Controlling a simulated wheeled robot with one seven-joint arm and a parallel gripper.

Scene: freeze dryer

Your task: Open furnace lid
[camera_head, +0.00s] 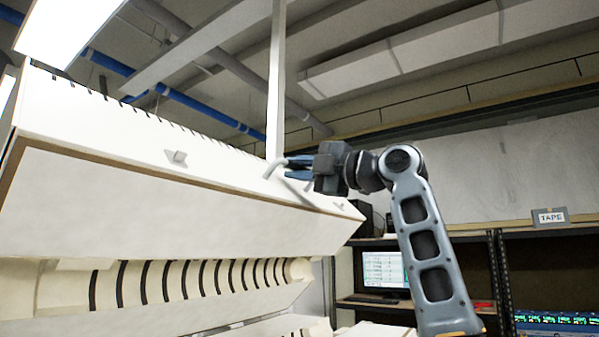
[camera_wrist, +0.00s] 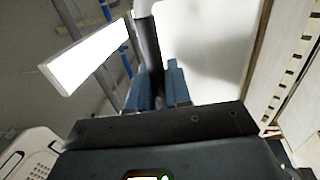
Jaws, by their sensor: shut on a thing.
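The furnace lid (camera_head: 150,195) is the long white upper shell at the left in the head view. It is raised and tilted, with a gap between it and the furnace's lower half (camera_head: 150,325). In the wrist view the handle shows as a grey bar (camera_wrist: 149,45) running between the fingertips (camera_wrist: 158,88). The fingers partly hide the handle in both views.
Dark slots and a pale curved lining (camera_head: 200,280) show in the gap under the lid. A monitor (camera_head: 383,270) stands on a shelf behind my arm, and a shelf with a TAPE label (camera_head: 550,217) is at the right. A pale vertical post (camera_head: 276,80) rises behind the lid.

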